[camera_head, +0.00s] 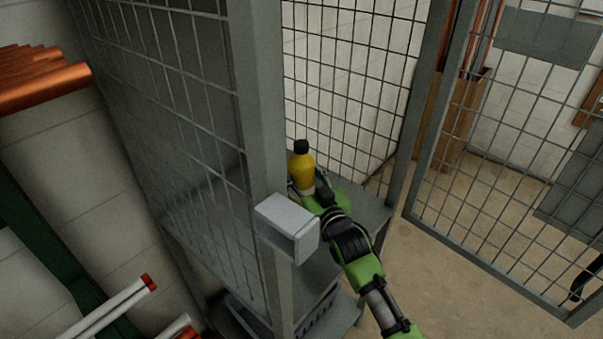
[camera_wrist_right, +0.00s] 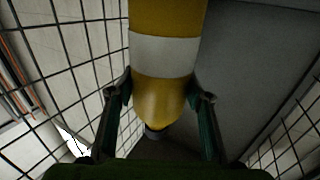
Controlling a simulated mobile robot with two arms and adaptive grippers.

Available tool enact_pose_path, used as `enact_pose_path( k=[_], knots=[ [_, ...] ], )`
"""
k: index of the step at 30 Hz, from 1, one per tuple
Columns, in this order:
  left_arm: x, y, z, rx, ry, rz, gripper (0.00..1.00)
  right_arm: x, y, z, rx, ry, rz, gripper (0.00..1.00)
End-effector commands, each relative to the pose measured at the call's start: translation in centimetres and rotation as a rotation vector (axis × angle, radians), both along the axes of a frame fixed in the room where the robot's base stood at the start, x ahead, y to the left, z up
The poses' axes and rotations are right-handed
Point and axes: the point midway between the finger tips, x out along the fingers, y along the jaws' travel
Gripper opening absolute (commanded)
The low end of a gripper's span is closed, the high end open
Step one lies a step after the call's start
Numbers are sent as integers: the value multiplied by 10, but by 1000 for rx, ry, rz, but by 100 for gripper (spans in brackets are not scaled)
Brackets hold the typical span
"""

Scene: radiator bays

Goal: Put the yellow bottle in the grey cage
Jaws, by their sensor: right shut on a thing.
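The yellow bottle (camera_head: 301,169) has a black cap and a white band. It stands upright inside the grey cage (camera_head: 258,110), over its upper shelf (camera_head: 368,205). My right gripper (camera_head: 314,188) reaches in through the open front and is shut on the bottle. In the right wrist view the bottle (camera_wrist_right: 165,52) fills the space between the two fingers (camera_wrist_right: 160,103). I cannot tell whether the bottle's base touches the shelf. My left gripper is not in view.
The mesh door (camera_head: 500,170) of the cage stands open at the right. A grey latch box (camera_head: 286,222) juts from the front post, close to my right arm. A dark crate (camera_head: 318,318) sits on the lower shelf. Orange pipes (camera_head: 40,80) are at the left.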

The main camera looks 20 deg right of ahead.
Motion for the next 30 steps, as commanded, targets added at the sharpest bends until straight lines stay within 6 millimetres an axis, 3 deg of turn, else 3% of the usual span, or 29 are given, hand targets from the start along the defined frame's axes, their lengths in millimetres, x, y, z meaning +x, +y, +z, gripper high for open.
enact_pose_path(
  k=[7,8,9,22,26,30],
  knots=[
    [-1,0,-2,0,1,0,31,0,0,0,1,-6,0,9],
    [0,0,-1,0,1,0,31,0,0,-3,0,0,0,51],
    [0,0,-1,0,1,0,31,0,0,-2,0,0,0,62],
    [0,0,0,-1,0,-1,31,-2,0,1,-1,1,0,63],
    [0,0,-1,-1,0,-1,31,-19,-3,-1,-1,3,0,63],
    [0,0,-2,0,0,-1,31,-50,-6,-2,-1,3,0,63]
  ],
)
